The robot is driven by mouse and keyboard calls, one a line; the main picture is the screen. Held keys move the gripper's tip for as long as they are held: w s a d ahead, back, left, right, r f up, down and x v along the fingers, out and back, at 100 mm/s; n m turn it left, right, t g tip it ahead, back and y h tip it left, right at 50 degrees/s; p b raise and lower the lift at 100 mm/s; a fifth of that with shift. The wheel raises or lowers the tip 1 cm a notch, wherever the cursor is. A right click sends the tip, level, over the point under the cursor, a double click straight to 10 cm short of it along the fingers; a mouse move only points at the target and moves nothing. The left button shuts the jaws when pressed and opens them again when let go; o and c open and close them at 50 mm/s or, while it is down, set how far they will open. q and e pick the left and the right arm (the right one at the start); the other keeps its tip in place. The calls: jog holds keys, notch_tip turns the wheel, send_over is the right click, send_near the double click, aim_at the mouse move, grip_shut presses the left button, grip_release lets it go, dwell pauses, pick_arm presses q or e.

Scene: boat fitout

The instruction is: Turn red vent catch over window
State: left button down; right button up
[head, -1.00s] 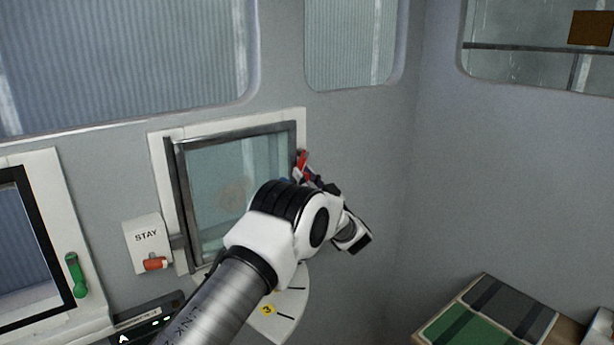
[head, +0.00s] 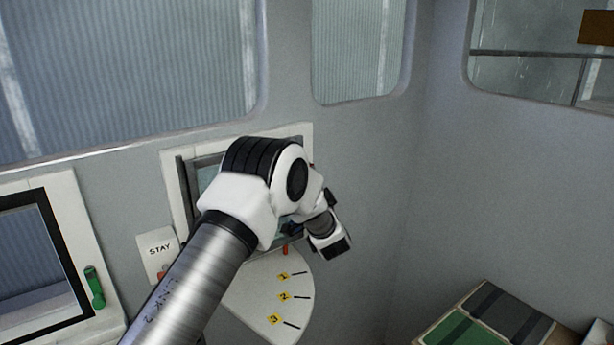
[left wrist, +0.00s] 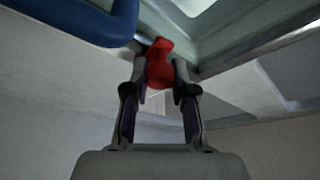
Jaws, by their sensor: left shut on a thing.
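The red vent catch (left wrist: 160,58) sits between my left gripper's fingertips (left wrist: 160,84) in the left wrist view, beside a pale frame edge. My left gripper is shut on it. In the head view, my arm covers much of the small window (head: 207,178), and the gripper's fingers are mostly hidden behind the wrist. A small red-orange piece (head: 285,250) shows just under the window's lower right. A speck of red (head: 312,165) shows at its right edge. I cannot tell which of these belongs to the catch. My right gripper is not in view.
A white quarter-round plate (head: 262,312) marked 1, 2, 3 lies below the window. A STAY box (head: 157,256) is left of it. A green handle (head: 95,287) is on another window further left. A blue bar (left wrist: 75,18) crosses close in the wrist view. The right wall is clear.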

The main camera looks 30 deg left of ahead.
pick_arm(q)
jog(key=shift+a+r+m+h+p, duration=0.1)
jog(key=shift+r+m+h+p, duration=0.3)
jog(key=shift+r+m+p, duration=0.55)
jog(key=shift+f+m, duration=0.25)
jog(key=shift+f, duration=0.1)
jog(key=c, duration=1.3)
grip_release()
jog(key=shift+o, duration=0.4)
jog(key=shift+a+f, duration=0.15)
jog(key=shift+a, duration=0.15)
jog(key=shift+s+d+f, duration=0.1)
jog(key=shift+s+d, duration=0.2)
jog(key=shift+d, duration=0.15)
jog(key=v, duration=1.1)
jog(key=shift+s+a, duration=0.1)
jog(key=shift+s, duration=0.05)
